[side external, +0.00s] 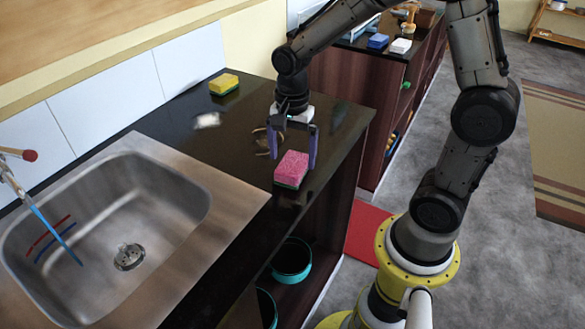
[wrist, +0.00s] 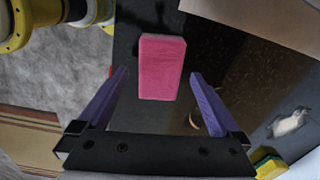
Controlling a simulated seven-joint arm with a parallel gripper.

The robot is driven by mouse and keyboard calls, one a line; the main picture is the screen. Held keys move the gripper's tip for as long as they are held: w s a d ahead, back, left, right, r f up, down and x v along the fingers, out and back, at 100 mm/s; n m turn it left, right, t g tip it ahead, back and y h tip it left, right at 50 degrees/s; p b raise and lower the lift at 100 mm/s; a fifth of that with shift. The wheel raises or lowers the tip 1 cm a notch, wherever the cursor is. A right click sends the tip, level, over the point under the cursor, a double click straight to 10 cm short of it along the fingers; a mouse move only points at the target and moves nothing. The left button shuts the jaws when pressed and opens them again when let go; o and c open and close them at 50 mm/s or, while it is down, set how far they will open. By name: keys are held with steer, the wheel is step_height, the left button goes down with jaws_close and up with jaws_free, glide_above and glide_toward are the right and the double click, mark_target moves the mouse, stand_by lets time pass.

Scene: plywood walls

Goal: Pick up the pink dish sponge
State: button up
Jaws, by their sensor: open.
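The pink dish sponge (side external: 291,167) lies on the black countertop near its front edge, with a dark green underside showing in the side external view. It also shows in the wrist view (wrist: 162,68), in the upper middle, ahead of the fingertips and between their lines. My gripper (side external: 292,157) is open, pointing down, with its purple fingers above and around the sponge's far side in the side external view. In the wrist view the two purple fingers (wrist: 160,98) are spread wide with nothing between them. Whether the fingertips are level with the sponge I cannot tell.
A yellow sponge (side external: 223,84) sits farther back on the counter (side external: 190,133). A small whitish item (side external: 207,120) lies in front of it. A steel sink (side external: 175,180) is at the left. Teal bowls (side external: 291,262) stand on shelves below the counter. The counter ends just right of the pink sponge.

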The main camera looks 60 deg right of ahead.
mark_target(292, 162)
steer(key=shift+d+f, duration=0.1)
steer(key=shift+f, duration=1.65)
steer(key=c, duration=1.3)
steer(key=shift+r, duration=0.1)
